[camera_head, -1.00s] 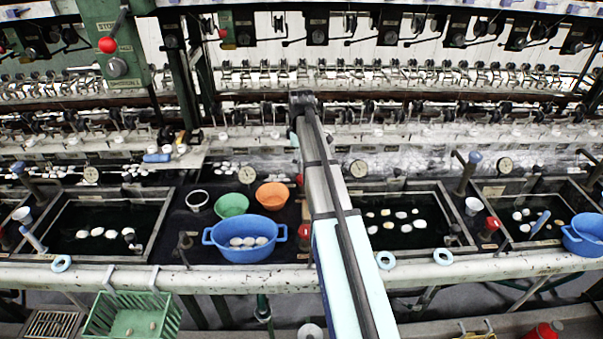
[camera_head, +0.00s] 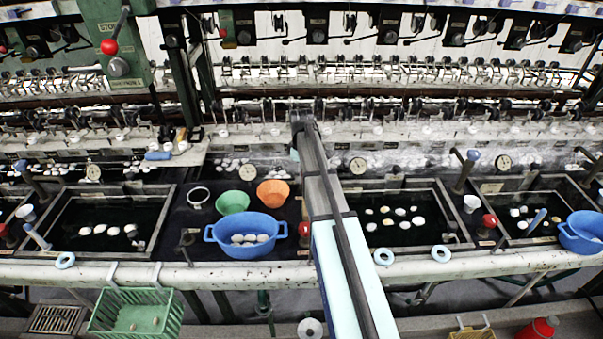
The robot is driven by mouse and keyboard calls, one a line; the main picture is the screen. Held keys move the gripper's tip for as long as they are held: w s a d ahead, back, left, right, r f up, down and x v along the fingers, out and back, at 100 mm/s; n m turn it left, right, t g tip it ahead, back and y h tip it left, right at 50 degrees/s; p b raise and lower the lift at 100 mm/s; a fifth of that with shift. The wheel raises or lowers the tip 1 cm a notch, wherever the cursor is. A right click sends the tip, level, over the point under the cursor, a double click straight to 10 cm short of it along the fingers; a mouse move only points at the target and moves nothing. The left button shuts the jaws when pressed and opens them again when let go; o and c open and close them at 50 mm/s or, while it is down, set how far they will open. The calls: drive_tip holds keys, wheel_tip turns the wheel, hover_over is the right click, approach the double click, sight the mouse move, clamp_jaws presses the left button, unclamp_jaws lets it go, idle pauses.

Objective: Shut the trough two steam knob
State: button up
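Dark water troughs with metal rims stand in a row: a left trough (camera_head: 68,248), a middle trough (camera_head: 436,246) and a right trough (camera_head: 577,183). Red knobs show beside them: one (camera_head: 304,229) beside my arm, one (camera_head: 489,221) between the middle and right troughs, and one (camera_head: 4,231) at the left edge. Blue-topped handles (camera_head: 473,156) also stand at the trough backs. I cannot read which knob is trough two's steam knob. My arm rises from the bottom centre, covering the middle trough's left side. My gripper does not show, so its state is hidden.
A blue two-handled basin (camera_head: 246,252), a green bowl (camera_head: 232,203) and an orange bowl (camera_head: 273,193) stand left of my arm. A green basket (camera_head: 135,313) hangs off the front rail (camera_head: 200,277). Reeling machinery with several shafts fills the back.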

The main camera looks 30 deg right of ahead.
drive_tip(key=shift+c, duration=1)
drive_tip(key=shift+m, duration=0.3)
drive_tip(key=m+b, duration=0.1)
drive_tip(key=m, duration=0.3)
drive_tip(key=shift+d, duration=0.1)
drive_tip(key=m, duration=0.5)
drive_tip(key=shift+d+b, duration=0.1)
drive_tip(key=shift+b, duration=0.3)
drive_tip(key=shift+m, duration=0.3)
drive_tip(key=o, duration=1.1)
drive_tip(key=shift+o, duration=0.2)
drive_tip(key=shift+r, duration=0.1)
